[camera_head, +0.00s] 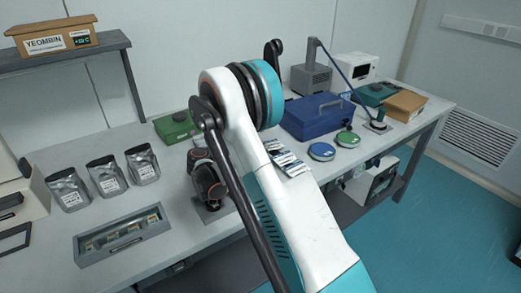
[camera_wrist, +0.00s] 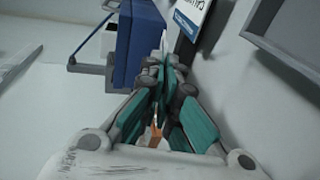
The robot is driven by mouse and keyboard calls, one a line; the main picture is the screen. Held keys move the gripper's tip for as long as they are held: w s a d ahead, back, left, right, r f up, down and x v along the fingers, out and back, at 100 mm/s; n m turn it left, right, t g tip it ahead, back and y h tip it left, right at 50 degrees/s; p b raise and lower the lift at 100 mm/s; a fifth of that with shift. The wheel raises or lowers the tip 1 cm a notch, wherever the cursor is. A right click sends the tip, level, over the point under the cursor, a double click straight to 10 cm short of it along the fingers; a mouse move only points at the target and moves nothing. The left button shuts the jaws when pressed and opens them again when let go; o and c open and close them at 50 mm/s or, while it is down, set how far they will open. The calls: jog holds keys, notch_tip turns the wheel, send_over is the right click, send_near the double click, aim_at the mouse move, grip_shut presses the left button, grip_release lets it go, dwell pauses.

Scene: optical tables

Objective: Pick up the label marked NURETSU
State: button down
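No label that I can read as NURETSU shows in either view. In the wrist view my gripper (camera_wrist: 163,62) has its teal fingers drawn together at the tips, and I make out nothing held between them. A white and blue card (camera_wrist: 192,14) with partly cut-off print stands just beyond the fingertips, at the top of the picture. In the head view several small white and blue cards (camera_head: 287,162) lie on the table beside my arm, their print too small to read. My gripper is hidden behind my arm there.
Silver pouches (camera_head: 105,176) and a grey tray (camera_head: 123,243) are on the left. A shelf holds a YEOMBIN box (camera_head: 52,38).

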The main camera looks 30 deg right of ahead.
jog(key=r+p+v, duration=0.1)
jog(key=r+v, duration=0.1)
jog(key=v, duration=1.2)
jog(key=shift+a+r+p, duration=0.15)
jog(key=shift+r+p, duration=0.05)
jog(key=shift+p, duration=0.1)
